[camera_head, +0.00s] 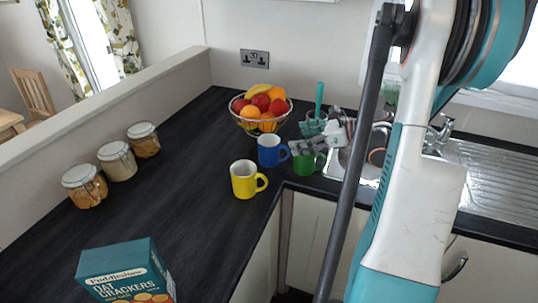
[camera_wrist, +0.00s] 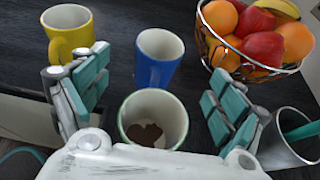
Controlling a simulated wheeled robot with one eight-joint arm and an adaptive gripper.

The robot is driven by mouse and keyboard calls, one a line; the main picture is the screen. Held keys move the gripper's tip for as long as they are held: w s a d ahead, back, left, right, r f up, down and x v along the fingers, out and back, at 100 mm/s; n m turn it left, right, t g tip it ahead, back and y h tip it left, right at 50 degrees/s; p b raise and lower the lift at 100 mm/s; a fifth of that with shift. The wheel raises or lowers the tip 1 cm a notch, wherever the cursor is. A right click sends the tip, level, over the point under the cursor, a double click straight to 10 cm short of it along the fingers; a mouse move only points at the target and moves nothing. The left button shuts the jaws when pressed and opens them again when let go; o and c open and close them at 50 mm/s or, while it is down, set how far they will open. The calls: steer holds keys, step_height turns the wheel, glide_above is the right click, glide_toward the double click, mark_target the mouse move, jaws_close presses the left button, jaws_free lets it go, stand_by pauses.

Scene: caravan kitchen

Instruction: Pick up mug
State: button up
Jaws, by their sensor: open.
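Three mugs stand on the dark worktop: a yellow mug (camera_head: 243,180), a blue mug (camera_head: 269,151) and a green mug (camera_head: 303,164). My gripper (camera_head: 322,139) is open close above the green mug and partly covers it. In the wrist view my open gripper (camera_wrist: 158,92) has one finger on each side of the green mug (camera_wrist: 153,112), with gaps on both sides. That mug is upright, with something dark brown inside it. The blue mug (camera_wrist: 159,57) and the yellow mug (camera_wrist: 68,32) stand beyond the fingers.
A wire fruit bowl (camera_head: 259,123) stands behind the mugs. A grey pot (camera_wrist: 287,138) with a teal utensil is close to the right finger. The sink (camera_head: 376,150) lies right. Jars (camera_head: 117,161) and a cracker box (camera_head: 125,272) are left; the middle worktop is clear.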

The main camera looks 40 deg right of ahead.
mark_target(271, 142)
steer(key=b+x, duration=0.2)
steer(key=x, duration=0.9)
steer(key=shift+f+b, duration=0.1)
steer(key=shift+b, duration=0.3)
steer(key=shift+c, duration=0.5)
steer(key=c, duration=1.3)
